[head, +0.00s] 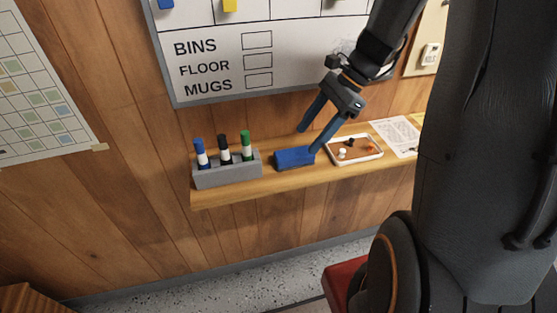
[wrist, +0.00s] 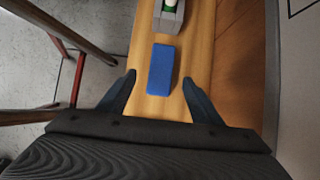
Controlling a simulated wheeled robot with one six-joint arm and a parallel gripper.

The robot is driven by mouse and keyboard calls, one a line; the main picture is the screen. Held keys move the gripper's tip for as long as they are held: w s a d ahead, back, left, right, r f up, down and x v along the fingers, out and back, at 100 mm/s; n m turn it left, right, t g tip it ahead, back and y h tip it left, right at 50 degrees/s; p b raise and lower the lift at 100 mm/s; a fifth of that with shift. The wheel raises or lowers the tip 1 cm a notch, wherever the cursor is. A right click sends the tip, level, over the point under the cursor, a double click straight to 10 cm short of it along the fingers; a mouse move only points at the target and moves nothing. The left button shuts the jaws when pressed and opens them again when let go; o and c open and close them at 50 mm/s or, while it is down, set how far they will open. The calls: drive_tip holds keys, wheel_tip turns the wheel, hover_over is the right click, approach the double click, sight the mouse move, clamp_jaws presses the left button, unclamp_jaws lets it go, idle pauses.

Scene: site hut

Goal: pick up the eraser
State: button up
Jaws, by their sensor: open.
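The eraser (head: 292,159) is a blue block lying on a narrow wooden shelf below the whiteboard. It also shows in the wrist view (wrist: 161,69), ahead of the fingertips and roughly centred between them. My gripper (head: 309,141) is open and empty, with its fingers pointing down toward the shelf. In the head view one fingertip overlaps the right end of the eraser; I cannot tell whether it touches. In the wrist view the two fingertips (wrist: 159,76) stand apart, one to each side of the eraser's near end.
A grey holder (head: 228,174) with blue, black and green markers stands left of the eraser. A white-rimmed tray (head: 369,160) with small items and a paper sheet (head: 393,138) lie to the right. The whiteboard (head: 290,75) hangs behind. A red seat (head: 341,280) stands below the shelf.

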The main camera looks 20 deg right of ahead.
sight(294, 153)
drive_tip(key=shift+w+a+f, duration=0.1)
drive_tip(key=shift+a+f, duration=0.1)
drive_tip(key=shift+p+x, duration=1.2)
drive_tip(key=shift+x, duration=2.4)
drive_tip(key=c, duration=1.2)
drive_tip(key=shift+r, duration=0.1)
drive_tip(key=shift+c, duration=0.2)
wheel_tip(294, 153, up, 9)
drive_tip(key=shift+r+b, duration=0.1)
drive_tip(key=shift+b, duration=0.8)
drive_tip(key=shift+r, duration=0.35)
